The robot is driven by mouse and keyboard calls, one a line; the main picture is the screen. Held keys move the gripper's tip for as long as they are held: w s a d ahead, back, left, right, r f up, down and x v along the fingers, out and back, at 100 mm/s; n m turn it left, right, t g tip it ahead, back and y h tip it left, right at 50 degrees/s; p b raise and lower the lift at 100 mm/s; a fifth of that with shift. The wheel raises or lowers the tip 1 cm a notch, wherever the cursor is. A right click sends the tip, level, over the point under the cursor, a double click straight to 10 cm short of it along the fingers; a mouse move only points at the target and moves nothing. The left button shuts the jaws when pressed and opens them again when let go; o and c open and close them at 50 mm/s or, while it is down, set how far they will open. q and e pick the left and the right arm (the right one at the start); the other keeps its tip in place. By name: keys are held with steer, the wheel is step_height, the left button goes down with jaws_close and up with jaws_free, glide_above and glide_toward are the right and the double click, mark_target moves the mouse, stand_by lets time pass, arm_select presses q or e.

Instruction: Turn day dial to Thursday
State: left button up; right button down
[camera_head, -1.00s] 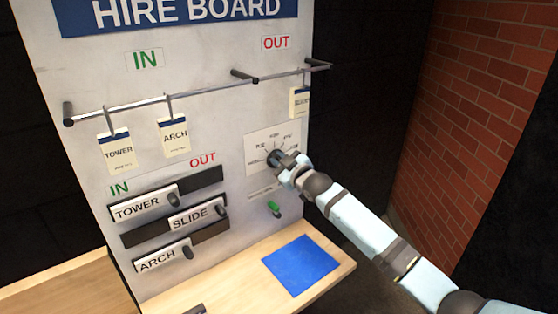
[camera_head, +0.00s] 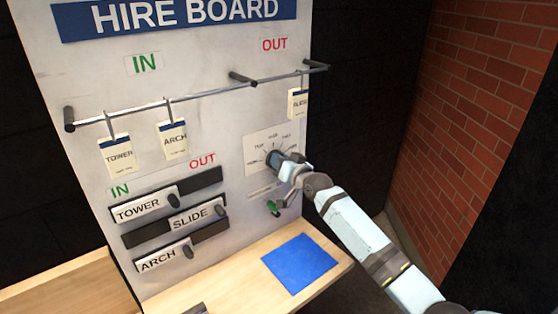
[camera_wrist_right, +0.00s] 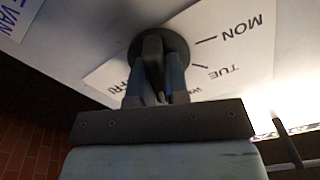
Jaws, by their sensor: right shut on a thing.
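The day dial is a dark round knob (camera_wrist_right: 157,50) on a white card (camera_head: 262,143) printed with day names, at the right of the hire board. In the right wrist view MON and TUE show to the right of the knob and FRI to its left; other labels are partly hidden by my gripper. My right gripper (camera_head: 283,164) reaches the dial from the lower right. In the wrist view its two fingers (camera_wrist_right: 158,84) are shut on the knob's raised grip. Which day the pointer marks is hard to tell. My left gripper is not in view.
A green-handled switch (camera_head: 273,207) sits just below the dial, close to my right arm. A rail (camera_head: 160,98) with hanging tags runs above. Name sliders (camera_head: 145,207) are at lower left. A blue mat (camera_head: 299,263) lies on the wooden shelf below.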

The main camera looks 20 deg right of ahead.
steer(key=shift+m, duration=1.6)
steer(key=shift+f, duration=0.1)
steer(key=c, duration=1.1)
jaws_free()
steer(key=shift+s+d, duration=0.1)
steer(key=b+v, duration=0.2)
steer(key=v, duration=1.1)
steer(key=shift+s, duration=0.3)
